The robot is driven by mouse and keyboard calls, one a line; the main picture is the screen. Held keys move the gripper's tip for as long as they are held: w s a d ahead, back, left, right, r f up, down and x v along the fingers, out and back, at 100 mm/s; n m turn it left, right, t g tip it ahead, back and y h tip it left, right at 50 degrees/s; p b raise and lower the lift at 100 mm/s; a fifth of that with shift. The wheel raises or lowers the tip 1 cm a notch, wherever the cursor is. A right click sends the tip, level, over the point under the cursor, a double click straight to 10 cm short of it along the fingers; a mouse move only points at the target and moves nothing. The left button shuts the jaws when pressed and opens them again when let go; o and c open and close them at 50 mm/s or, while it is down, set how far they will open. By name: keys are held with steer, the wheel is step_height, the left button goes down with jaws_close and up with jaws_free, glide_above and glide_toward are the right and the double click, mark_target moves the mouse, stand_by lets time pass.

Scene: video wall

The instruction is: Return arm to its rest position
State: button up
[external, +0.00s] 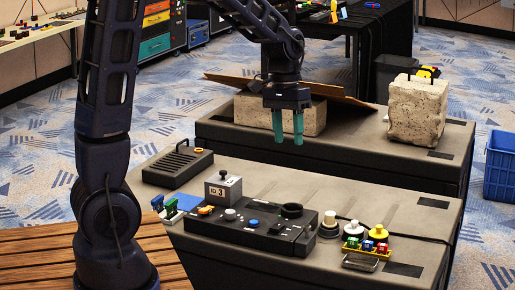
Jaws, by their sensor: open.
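My gripper (289,127) hangs from my dark arm in the upper middle of the external view. Its two teal fingers point down and stand apart, with nothing between them. In the picture the fingers overlap the beige block (256,114) on the rear case; I cannot tell the exact distance between them. My arm rises at the left and bends over to the gripper from the top.
The front case (290,184) carries a black control panel (259,224), a grey block marked 3 (222,189), knobs and a yellow tray (361,250). The rear case holds a leaning brown board (345,105) and a stone block (417,110). A blue crate (499,165) stands right.

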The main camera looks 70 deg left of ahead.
steer(key=s+d+r+m+t, duration=0.1)
steer(key=s+d+r, duration=0.3)
steer(key=s, duration=0.3)
steer(key=s+d+r+m+t+y, duration=0.1)
steer(key=s+d+r+m+t, duration=0.1)
steer(key=s+d+r, duration=0.2)
steer(key=s+d+r+m+t+y, duration=0.1)
steer(key=s+d+r, duration=0.3)
steer(key=s, duration=0.6)
steer(key=shift+s+d+m+t, duration=0.35)
steer(key=shift+d+m, duration=0.25)
steer(key=shift+d, duration=0.6)
steer(key=shift+o, duration=0.5)
steer(key=shift+w+a, duration=0.1)
